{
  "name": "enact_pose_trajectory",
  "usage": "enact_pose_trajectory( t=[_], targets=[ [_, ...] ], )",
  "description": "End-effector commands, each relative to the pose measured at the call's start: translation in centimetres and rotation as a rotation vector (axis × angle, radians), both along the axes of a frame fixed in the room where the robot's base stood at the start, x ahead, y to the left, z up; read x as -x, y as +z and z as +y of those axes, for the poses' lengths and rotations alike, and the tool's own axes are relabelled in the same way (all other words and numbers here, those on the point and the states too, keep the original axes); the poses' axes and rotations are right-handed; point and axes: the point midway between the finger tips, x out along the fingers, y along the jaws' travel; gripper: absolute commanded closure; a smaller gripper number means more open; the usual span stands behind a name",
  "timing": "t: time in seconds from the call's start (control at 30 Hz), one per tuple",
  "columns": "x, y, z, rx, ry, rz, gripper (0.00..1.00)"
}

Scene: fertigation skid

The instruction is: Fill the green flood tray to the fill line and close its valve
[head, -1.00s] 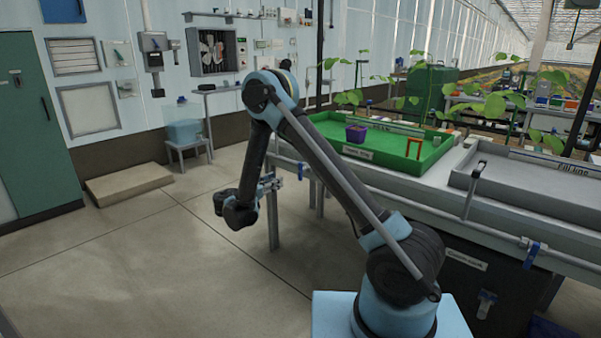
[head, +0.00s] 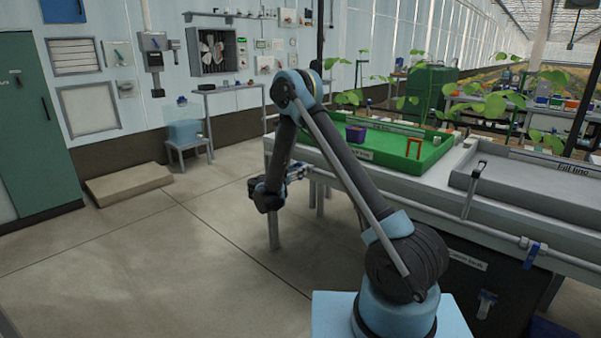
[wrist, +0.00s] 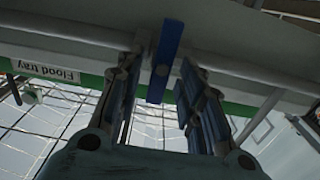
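In the wrist view, a "Flood tray" label (wrist: 45,70) appears upside down. A blue valve handle (wrist: 168,45) there lies between the fingers of my gripper (wrist: 162,68), with gaps on both sides. The gripper is open. In the head view my gripper (head: 297,172) is at the bench's front edge, partly hiding the valve.
A grey tray (head: 475,183) with a "Fill line" mark stands to the right, with another blue valve handle (head: 533,256) on the pipe below. A dark tank (head: 490,290) is under the bench. Leafy plants rise behind the trays. The floor at left is open.

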Motion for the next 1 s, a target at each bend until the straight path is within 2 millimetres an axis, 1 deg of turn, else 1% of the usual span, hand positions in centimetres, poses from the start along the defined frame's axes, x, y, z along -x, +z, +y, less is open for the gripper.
enact_pose_trajectory(
  t=[0.1,0.2,0.5,0.57,0.6,0.67,1.0],
  targets=[
    [-0.77,0.0,-0.65,0.0,-0.001,0.0,0.65],
    [-1.12,0.0,-0.92,0.0,-0.001,0.0,0.65],
    [-1.23,0.0,-1.01,0.0,0.0,0.0,0.65],
    [-1.22,0.0,-1.0,0.0,0.0,0.0,0.79],
    [-1.22,0.0,-1.0,0.0,0.0,0.0,0.88],
    [-1.22,0.0,-1.0,0.0,0.0,0.0,1.0],
    [-1.24,0.01,-0.94,0.018,0.0,0.014,1.0]
  ],
)
